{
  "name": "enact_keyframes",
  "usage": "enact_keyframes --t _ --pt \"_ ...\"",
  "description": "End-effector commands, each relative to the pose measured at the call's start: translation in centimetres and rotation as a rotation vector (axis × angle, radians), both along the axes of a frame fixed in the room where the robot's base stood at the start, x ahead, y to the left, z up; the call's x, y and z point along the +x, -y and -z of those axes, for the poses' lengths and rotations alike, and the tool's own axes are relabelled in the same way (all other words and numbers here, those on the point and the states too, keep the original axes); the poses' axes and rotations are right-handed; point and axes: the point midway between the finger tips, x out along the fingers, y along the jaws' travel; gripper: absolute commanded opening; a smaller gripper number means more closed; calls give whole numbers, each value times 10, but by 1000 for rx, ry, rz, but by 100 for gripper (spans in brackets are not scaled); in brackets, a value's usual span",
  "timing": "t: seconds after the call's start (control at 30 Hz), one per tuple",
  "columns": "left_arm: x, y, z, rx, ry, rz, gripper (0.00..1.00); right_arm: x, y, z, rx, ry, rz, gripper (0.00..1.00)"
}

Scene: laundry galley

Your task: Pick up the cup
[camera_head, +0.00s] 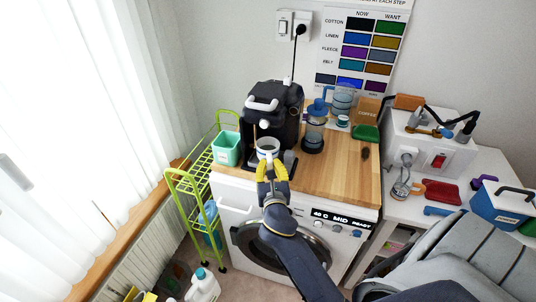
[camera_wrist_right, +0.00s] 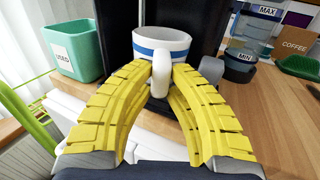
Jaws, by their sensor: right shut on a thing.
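The cup (camera_head: 267,144) is white with a blue band and stands upright at the front of the black coffee machine (camera_head: 272,110). It also shows in the right wrist view (camera_wrist_right: 162,44), with its handle toward me. My right gripper (camera_head: 269,168) has yellow fingers. In the wrist view its fingertips (camera_wrist_right: 161,78) are closed on the cup's handle from both sides. The cup's base is partly hidden by the fingers, so I cannot tell if it touches the machine's tray. My left gripper is not in view.
A green bin (camera_head: 226,149) marked "USED" stands left of the machine. The wooden counter (camera_head: 335,178) is clear at front right. A green wire rack (camera_head: 187,190) stands left of the white washer.

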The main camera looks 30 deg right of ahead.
Motion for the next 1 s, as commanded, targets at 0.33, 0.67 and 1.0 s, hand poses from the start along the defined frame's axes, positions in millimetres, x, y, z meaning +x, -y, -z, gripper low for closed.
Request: enact_keyframes --t 0.33,0.67,1.0 --pt "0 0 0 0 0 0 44 -1 -1 -4 -1 3 0 0" --pt "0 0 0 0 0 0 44 -2 -3 -40 0 8 -1 0" --pt "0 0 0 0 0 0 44 -23 -27 -70 3 -1 -2 0"
